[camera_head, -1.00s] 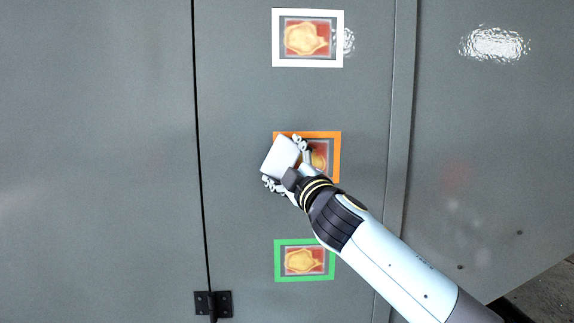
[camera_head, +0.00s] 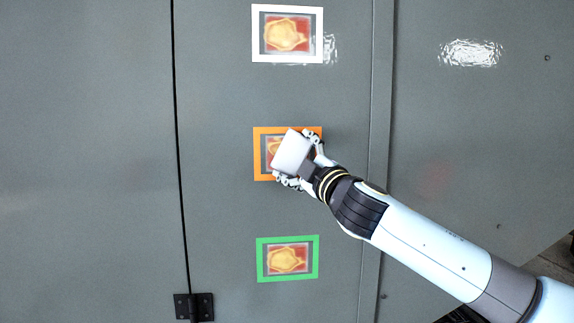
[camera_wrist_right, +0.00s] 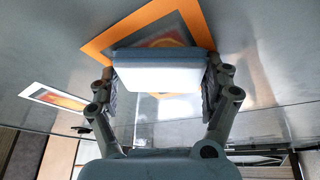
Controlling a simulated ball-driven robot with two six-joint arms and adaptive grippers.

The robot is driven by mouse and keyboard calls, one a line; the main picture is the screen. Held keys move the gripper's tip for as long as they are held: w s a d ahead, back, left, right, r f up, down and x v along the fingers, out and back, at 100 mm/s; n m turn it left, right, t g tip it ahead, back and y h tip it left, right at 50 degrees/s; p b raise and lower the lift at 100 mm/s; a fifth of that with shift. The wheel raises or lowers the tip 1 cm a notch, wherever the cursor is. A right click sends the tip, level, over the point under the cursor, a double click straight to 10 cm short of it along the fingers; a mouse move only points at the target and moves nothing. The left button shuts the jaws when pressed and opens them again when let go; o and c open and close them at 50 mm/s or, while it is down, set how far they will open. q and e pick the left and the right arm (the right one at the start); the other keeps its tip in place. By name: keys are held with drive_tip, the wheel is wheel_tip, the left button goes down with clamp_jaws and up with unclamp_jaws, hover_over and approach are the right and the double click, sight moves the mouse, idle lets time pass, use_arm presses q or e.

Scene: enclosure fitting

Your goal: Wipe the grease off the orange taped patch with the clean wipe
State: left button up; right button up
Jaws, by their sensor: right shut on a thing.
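The orange taped patch (camera_head: 258,160) is on the grey panel, a square frame around a red area with a yellowish grease smear. It also shows in the right wrist view (camera_wrist_right: 105,43). My right gripper (camera_head: 298,158) is shut on the white wipe (camera_head: 292,152), a thick block that shows between the fingers in the right wrist view (camera_wrist_right: 162,78). The wipe is in front of the orange patch and covers its middle and right part. I cannot tell whether it touches the surface. Some grease shows at the patch's left. My left gripper is not in view.
A white taped patch (camera_head: 257,35) is above and a green taped patch (camera_head: 261,262) below, both with yellowish smears. A dark door seam (camera_head: 177,160) and a hinge (camera_head: 194,307) lie to the left. A raised vertical edge (camera_head: 378,120) runs to the right.

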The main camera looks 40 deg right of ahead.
sight(280, 156)
drive_tip(key=shift+s+d, duration=0.1)
drive_tip(key=shift+d, duration=0.1)
drive_tip(key=shift+s+d+f+b, duration=0.1)
drive_tip(key=shift+s+d+b, duration=0.2)
drive_tip(key=shift+d+b, duration=0.3)
drive_tip(key=shift+s+d+r, duration=0.2)
drive_tip(key=shift+s+d, duration=0.15)
drive_tip(key=shift+d, duration=0.1)
drive_tip(key=shift+w+a, duration=0.35)
drive_tip(key=shift+a, duration=0.2)
drive_tip(key=shift+w+a, duration=0.3)
drive_tip(key=shift+a, duration=0.2)
drive_tip(key=shift+w+a+p, duration=0.2)
drive_tip(key=shift+a+p, duration=0.1)
drive_tip(key=shift+p, duration=0.1)
drive_tip(key=shift+w+a+p, duration=0.3)
drive_tip(key=shift+w+a, duration=0.15)
drive_tip(key=shift+a, duration=0.25)
drive_tip(key=shift+w+a+p, duration=0.3)
drive_tip(key=shift+w+a, duration=0.1)
drive_tip(key=shift+a, duration=0.3)
drive_tip(key=shift+w+a+p, duration=0.2)
drive_tip(key=shift+w+a, duration=0.15)
drive_tip(key=shift+a, duration=0.25)
drive_tip(key=shift+w+a+p, duration=0.15)
drive_tip(key=shift+w+a, duration=0.2)
drive_tip(key=shift+a, duration=0.2)
